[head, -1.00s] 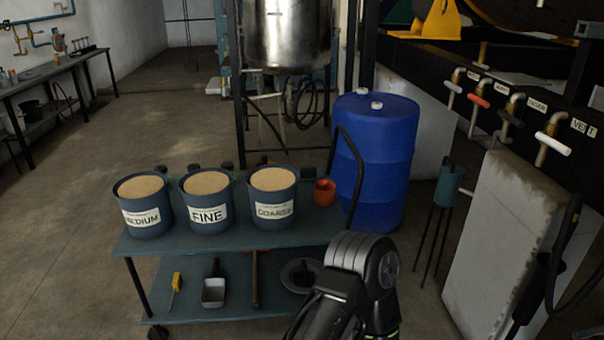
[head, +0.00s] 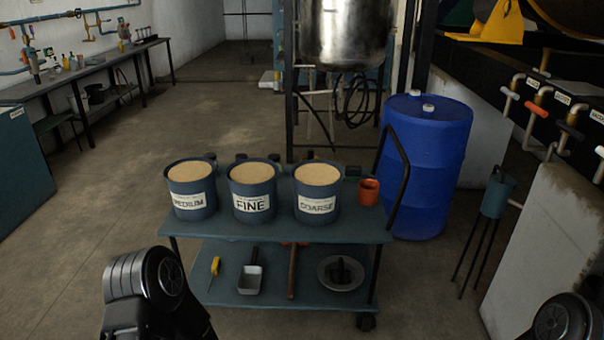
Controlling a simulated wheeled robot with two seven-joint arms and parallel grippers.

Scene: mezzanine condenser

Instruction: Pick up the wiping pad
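I cannot make out a wiping pad in the head view. A two-level cart (head: 275,228) stands in front of me. Its top holds three tubs of sand-like material: MEDIUM (head: 192,200), FINE (head: 253,205) and COARSE (head: 317,205), plus an orange cup (head: 369,191). Its lower shelf holds a yellow-handled tool (head: 214,266), a metal scoop (head: 251,278), a wooden-handled tool (head: 292,272) and a grey dish with a dark object in it (head: 341,273). Parts of my two arms show at the bottom left and bottom right. Both grippers are out of view.
A blue drum (head: 427,165) stands behind the cart's right end. A workbench (head: 95,72) with small items runs along the left wall. Labelled valves (head: 535,100) and a pale block (head: 550,250) are at right. Floor left of the cart is clear.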

